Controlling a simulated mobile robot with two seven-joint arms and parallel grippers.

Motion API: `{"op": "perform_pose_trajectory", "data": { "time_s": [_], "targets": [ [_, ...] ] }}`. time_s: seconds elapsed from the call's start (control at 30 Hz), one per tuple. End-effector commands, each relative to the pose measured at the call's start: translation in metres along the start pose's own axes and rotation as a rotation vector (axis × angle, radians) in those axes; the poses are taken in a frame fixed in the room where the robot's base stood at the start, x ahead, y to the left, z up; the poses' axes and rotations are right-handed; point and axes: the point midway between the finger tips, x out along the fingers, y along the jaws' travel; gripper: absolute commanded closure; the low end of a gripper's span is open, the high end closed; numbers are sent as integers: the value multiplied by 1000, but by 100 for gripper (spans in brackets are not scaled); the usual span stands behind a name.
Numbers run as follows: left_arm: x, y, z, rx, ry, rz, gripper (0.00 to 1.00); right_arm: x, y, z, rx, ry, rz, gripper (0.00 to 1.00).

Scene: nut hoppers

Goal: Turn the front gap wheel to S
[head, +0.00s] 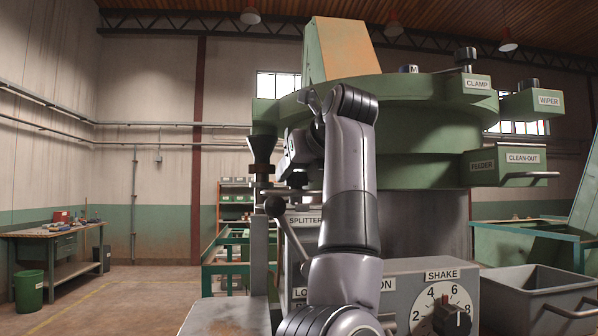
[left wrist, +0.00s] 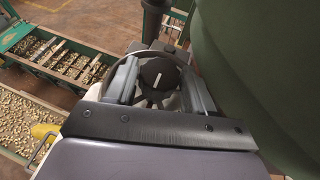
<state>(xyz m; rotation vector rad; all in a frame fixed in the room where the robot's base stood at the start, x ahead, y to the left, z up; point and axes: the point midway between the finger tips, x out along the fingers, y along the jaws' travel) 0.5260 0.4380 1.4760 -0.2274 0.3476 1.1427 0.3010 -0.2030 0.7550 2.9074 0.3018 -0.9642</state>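A dark round knob with a white pointer line (left wrist: 158,74), which looks like the gap wheel, shows in the left wrist view. Dark spokes or fins show just below it. My left gripper (left wrist: 160,88) has one finger on each side of the knob, with gaps between fingers and knob. It looks open. In the head view my left gripper (head: 296,178) is small, beside the green machine (head: 425,150) and partly behind my own arm. I cannot read an S or any other wheel mark. My right gripper is in neither view.
A grey panel with a SHAKE dial (head: 452,318) and a lever with a ball knob (head: 275,206) stand close to my arm. A grey bin (head: 530,300) is at right. Nut-filled trays (left wrist: 62,58) lie below. A workbench (head: 55,235) is far left.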

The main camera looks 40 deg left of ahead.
Motion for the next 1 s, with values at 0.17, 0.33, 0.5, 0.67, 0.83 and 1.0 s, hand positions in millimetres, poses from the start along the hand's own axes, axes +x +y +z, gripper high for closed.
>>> {"op": "perform_pose_trajectory", "data": {
  "time_s": [0.17, 0.33, 0.5, 0.67, 0.83, 1.0],
  "targets": [
    [0, 0, 0, 0, 0, 0, 86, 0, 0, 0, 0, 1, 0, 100],
    [0, 0, 0, 3, 0, -10, 85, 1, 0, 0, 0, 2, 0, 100],
    [0, 1, -1, 21, -1, -57, 85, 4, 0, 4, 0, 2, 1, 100],
    [0, 3, -2, 56, 0, -146, 85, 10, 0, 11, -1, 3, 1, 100],
    [1, 5, -3, 109, 0, -281, 85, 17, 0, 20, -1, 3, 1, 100],
    [1, 7, -1, 169, -2, -430, 85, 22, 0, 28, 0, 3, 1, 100]
  ]
}}
